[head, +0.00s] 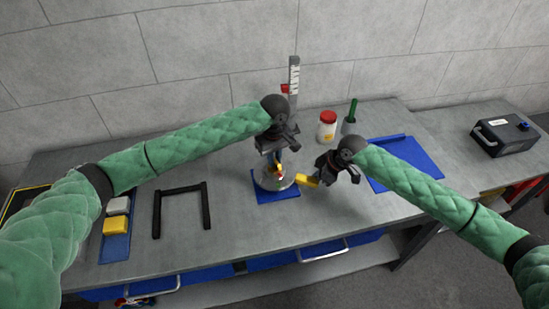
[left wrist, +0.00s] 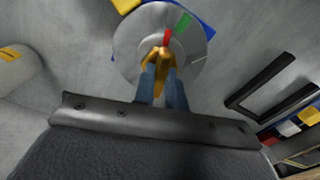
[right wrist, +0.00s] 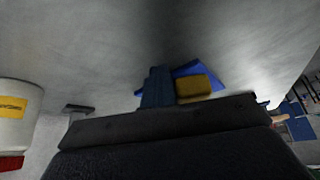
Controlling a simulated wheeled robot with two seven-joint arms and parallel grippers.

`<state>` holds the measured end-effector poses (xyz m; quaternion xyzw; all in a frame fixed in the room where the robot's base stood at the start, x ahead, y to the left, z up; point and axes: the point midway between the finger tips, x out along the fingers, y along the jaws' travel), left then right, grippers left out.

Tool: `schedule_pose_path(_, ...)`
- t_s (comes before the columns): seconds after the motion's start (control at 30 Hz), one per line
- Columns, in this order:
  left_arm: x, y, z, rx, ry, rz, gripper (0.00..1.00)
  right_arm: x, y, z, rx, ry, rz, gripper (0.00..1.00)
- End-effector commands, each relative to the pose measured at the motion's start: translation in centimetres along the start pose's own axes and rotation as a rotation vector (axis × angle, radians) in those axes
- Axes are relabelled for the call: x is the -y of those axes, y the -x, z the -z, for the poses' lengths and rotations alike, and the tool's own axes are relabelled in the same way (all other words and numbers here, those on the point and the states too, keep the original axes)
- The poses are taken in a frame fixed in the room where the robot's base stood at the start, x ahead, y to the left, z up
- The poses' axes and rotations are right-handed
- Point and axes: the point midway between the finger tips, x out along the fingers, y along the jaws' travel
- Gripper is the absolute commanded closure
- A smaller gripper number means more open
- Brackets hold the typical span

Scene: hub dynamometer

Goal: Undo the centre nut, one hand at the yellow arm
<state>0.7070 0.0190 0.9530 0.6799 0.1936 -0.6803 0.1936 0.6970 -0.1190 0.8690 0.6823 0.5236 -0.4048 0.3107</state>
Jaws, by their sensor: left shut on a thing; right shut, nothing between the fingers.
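A round silver disc (head: 268,180) with red and green marks sits on a blue base (head: 277,196); the disc also shows in the left wrist view (left wrist: 196,62). My left gripper (head: 279,165) is over the disc's middle, its fingers shut on the golden centre nut (left wrist: 160,62). The yellow arm (head: 307,181) sticks out at the disc's right side. My right gripper (head: 322,176) is shut and empty, right beside the yellow arm's outer end. In the right wrist view the yellow arm (right wrist: 198,87) is beside the shut fingers (right wrist: 157,88); I cannot tell whether they touch.
A black frame (head: 182,209) and a blue tray with grey and yellow blocks (head: 116,225) lie to the left. Behind stand a scale post (head: 294,80), a red-lidded jar (head: 327,127) and a green-handled tool (head: 351,112). A blue mat (head: 415,168) lies right.

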Motion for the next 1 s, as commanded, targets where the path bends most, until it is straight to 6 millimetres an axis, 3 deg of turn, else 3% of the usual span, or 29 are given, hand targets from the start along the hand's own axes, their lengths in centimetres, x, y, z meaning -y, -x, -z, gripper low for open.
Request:
schedule_pose_path(0.6, -0.04, -0.05, -0.14, 0.003, 0.735, 0.0, 1.0, 0.06, -0.02, 0.01, 0.0, 0.0, 0.001, 1.0)
schedule_pose_path(1.0, 0.03, 0.05, 0.03, -0.001, 0.814, 0.0, 1.0, 0.05, -0.02, 0.01, 0.0, 0.0, 0.001, 1.0)
